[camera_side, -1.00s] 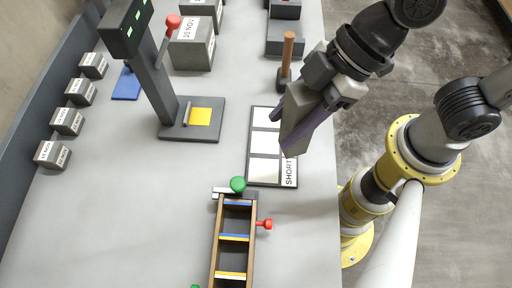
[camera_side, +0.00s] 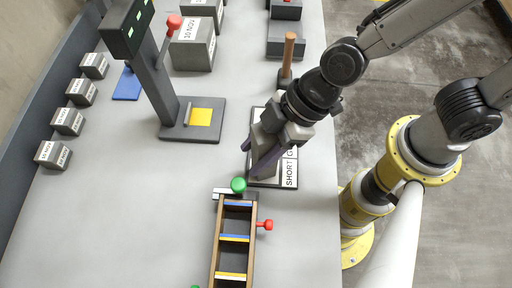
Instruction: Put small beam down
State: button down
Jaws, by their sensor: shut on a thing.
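My gripper (camera_side: 262,160) is shut on the small beam (camera_side: 265,163), a grey concrete block. Only part of the beam shows between the dark fingers. It is over the left and lower part of a dark board with white panels (camera_side: 289,168), which has the lettering "SHORT" along its right side. The gripper and beam hide most of the board. I cannot tell whether the beam touches it.
A wooden mould (camera_side: 234,240) with a green knob (camera_side: 238,185) and a red knob (camera_side: 267,225) lies just below the board. A hammer (camera_side: 288,60) stands above it. A test stand (camera_side: 165,95) and several labelled cubes (camera_side: 53,154) are left. The table's middle left is clear.

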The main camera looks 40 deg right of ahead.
jog(key=shift+f, duration=0.1)
dwell(0.3)
jog(key=shift+c, duration=1.6)
grip_release()
jog(key=shift+f, duration=0.1)
jog(key=v, duration=1.2)
jog(key=s+d+r+m+t+h, duration=0.1)
jog(key=d+m, duration=0.5)
jog(key=d, duration=0.7)
jog(key=s+d+r+m+t+h, duration=0.1)
jog(key=d+m+h, duration=0.4)
jog(key=d, duration=0.8)
jog(key=shift+r+m+t, duration=0.5)
jog(key=shift+r+m, duration=0.45)
jog(key=shift+m, duration=0.25)
